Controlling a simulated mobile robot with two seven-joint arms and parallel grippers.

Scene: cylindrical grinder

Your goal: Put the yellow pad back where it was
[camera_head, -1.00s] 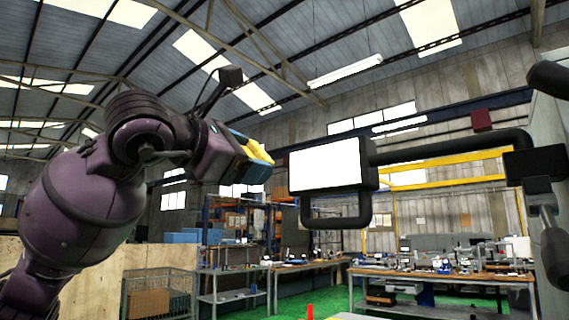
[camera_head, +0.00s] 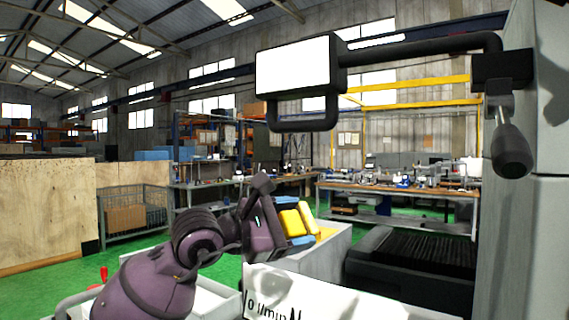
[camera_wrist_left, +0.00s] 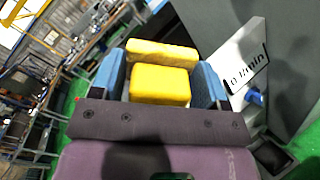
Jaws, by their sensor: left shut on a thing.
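My left gripper (camera_head: 297,223) has blue fingers and is shut on the yellow pad (camera_head: 291,222). In the head view it is low in the middle, in front of a white box-like machine part (camera_head: 330,256). In the left wrist view the gripper (camera_wrist_left: 158,80) has a blue finger on each side of the yellow pad (camera_wrist_left: 160,84). A second yellow piece (camera_wrist_left: 162,52) shows just beyond, near the fingertips; I cannot tell whether it belongs to the same pad. My right gripper is not in view.
A monitor (camera_head: 293,68) on a black arm hangs above the gripper. A dark ribbed cover (camera_head: 415,262) and a tall grey cabinet (camera_head: 525,230) stand on the right. A wire crate (camera_head: 134,212) and workbenches (camera_head: 400,188) stand behind on green floor.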

